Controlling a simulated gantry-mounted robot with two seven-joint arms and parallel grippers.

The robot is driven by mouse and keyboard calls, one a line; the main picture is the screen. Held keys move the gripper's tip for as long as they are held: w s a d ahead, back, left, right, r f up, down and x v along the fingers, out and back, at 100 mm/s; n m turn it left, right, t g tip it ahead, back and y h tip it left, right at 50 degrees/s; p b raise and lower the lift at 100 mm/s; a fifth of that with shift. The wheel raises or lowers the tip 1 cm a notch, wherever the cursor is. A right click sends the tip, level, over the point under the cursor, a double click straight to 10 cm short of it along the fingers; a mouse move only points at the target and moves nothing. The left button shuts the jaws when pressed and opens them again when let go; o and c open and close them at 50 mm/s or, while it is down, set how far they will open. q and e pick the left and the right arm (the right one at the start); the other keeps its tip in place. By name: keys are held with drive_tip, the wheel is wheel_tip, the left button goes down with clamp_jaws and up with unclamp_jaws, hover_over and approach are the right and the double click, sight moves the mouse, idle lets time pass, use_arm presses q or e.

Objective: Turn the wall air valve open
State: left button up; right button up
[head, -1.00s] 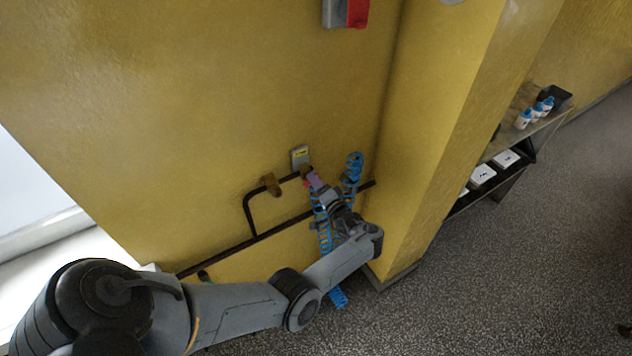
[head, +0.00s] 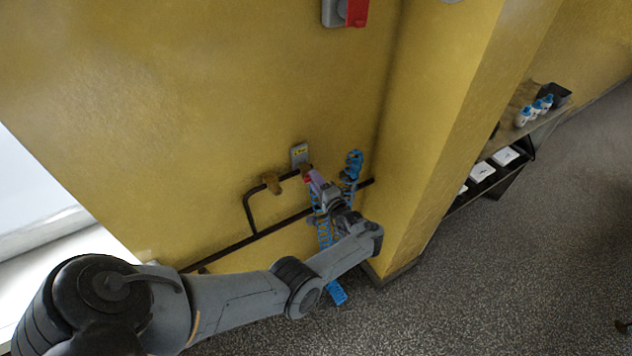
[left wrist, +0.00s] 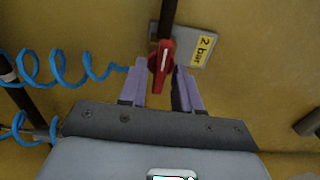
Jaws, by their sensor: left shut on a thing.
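The wall air valve's red handle (left wrist: 160,66) sits between the two purple fingers of my left gripper (left wrist: 161,82) in the left wrist view. The gripper is shut on it. The handle lies roughly in line with the dark pipe (left wrist: 167,18) there, slightly tilted. In the head view only a bit of red (head: 308,179) shows beside my left gripper (head: 314,179), and the fingers hide most of the handle. A grey plate with a yellow "2 bar" label (left wrist: 202,48) is on the wall just behind the valve. My right gripper is not in view.
A blue coiled hose (head: 352,166) hangs by the valve, partly behind my left arm. A dark pipe (head: 248,215) runs along the yellow wall. A yellow pillar (head: 430,150) stands right of the valve. A grey-and-red switch box (head: 345,12) is higher up.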

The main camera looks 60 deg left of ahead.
use_arm(q)
drive_tip(key=shift+f, duration=0.1)
drive_tip(key=o, duration=0.7)
drive_tip(key=shift+a, duration=0.1)
drive_tip(key=d, duration=1.1)
drive_tip(key=shift+s, duration=0.15)
drive_tip(key=shift+a, duration=0.1)
